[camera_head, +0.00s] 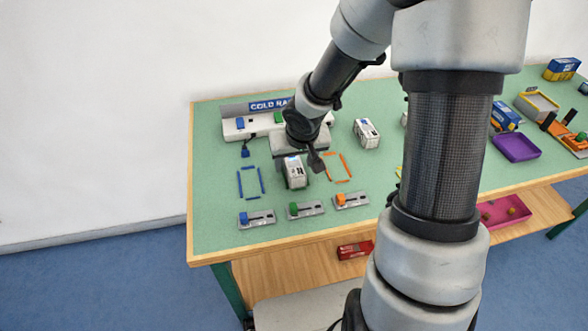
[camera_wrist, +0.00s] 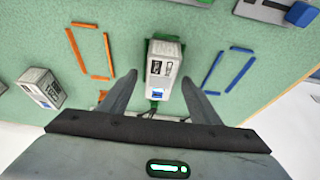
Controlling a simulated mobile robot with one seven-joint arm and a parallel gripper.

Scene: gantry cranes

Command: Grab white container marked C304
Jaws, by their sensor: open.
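A white container (camera_head: 295,173) with dark markings stands on the green table mat directly below my gripper in the head view. In the wrist view the same white container (camera_wrist: 162,66) shows between my gripper's (camera_wrist: 160,78) two spread fingers, with a gap on each side. My gripper is open and empty, pointing down. The container's lettering is too small to read. A second white container (camera_head: 367,133) stands further back to the right; it also shows at the left of the wrist view (camera_wrist: 42,88). I cannot tell which one is marked C304.
A blue outline (camera_head: 239,184) and an orange outline (camera_head: 346,167) lie on either side of the near container. Slider panels with blue (camera_head: 257,219), green (camera_head: 305,209) and orange (camera_head: 351,200) parts line the front edge. A "COLD" sign rack stands behind. A purple tray (camera_head: 515,147) is right.

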